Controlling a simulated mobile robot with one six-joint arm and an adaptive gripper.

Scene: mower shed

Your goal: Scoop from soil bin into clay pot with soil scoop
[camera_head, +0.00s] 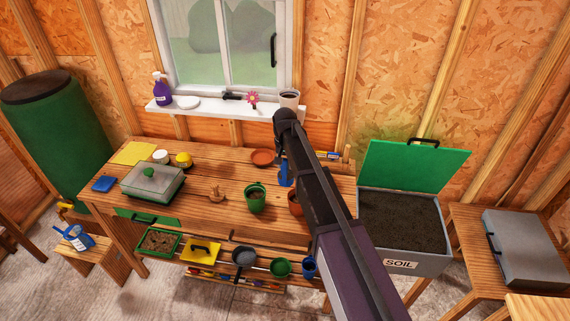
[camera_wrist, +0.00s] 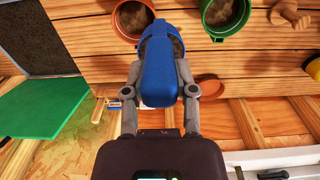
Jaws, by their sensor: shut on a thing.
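My gripper (camera_wrist: 158,88) is shut on the handle of the blue soil scoop (camera_wrist: 160,78). The scoop (camera_head: 285,173) hangs above the bench, close to the clay pot. The orange clay pot (camera_head: 294,206) stands on the bench, partly hidden by my arm. In the wrist view the clay pot (camera_wrist: 150,10) lies beyond the scoop's head and overlaps it. Brown shows inside the scoop's rim; I cannot tell how much soil it holds. The grey soil bin (camera_head: 415,263) stands right of the bench, full of dark soil, its green lid (camera_head: 415,165) open.
A green pot (camera_head: 255,200) with soil stands left of the clay pot. A wooden peg-like item (camera_head: 215,194) and an orange saucer (camera_head: 263,157) are also on the bench. The windowsill (camera_head: 215,110) holds a purple spray bottle (camera_head: 161,92) and a cup (camera_head: 289,99).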

